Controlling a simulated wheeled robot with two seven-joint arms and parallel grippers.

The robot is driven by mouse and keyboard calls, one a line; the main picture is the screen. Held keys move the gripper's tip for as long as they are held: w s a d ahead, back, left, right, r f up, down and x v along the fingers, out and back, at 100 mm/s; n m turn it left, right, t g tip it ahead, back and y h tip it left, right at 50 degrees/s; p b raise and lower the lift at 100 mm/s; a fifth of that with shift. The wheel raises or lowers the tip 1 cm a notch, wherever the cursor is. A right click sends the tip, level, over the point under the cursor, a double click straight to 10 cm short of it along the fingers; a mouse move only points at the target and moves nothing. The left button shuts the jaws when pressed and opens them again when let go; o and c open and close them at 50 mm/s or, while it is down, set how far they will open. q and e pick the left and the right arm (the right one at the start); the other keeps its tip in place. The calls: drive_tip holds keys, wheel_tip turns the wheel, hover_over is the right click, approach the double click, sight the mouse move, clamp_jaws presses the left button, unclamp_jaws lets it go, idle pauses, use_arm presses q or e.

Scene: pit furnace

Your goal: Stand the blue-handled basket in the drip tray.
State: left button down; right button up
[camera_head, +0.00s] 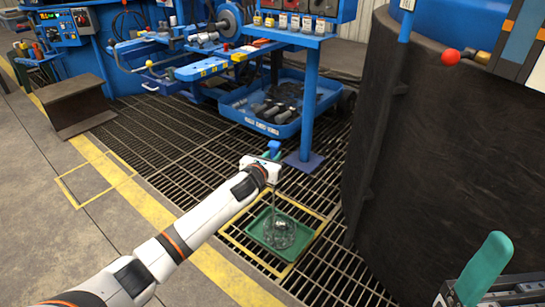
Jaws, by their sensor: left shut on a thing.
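The blue-handled basket shows its blue handle (273,147) at my left gripper and its round wire body (280,232) below, joined by a thin upright rod. My left gripper (268,162) is shut on the basket near its handle; the fingers are partly hidden by my wrist. The green drip tray (254,232) lies on the floor grating inside a yellow outline. The wire body appears over the middle of the tray, within its rim. I cannot tell whether it touches the tray floor.
A large dark cylindrical furnace wall (440,150) stands at the right. A blue post (308,100) with a foot plate rises behind the tray. A blue cart tray (275,128) holds dark parts. The grating left of the tray is clear.

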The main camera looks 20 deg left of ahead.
use_arm(q)
drive_tip(key=c, duration=1.3)
unclamp_jaws()
drive_tip(key=shift+r, duration=0.25)
drive_tip(key=shift+c, duration=0.2)
drive_tip(key=shift+o, duration=0.9)
drive_tip(key=shift+s+f, duration=0.1)
drive_tip(key=shift+f, duration=0.3)
drive_tip(key=o, duration=0.6)
drive_tip(key=shift+c, duration=0.2)
drive_tip(key=shift+r, duration=0.15)
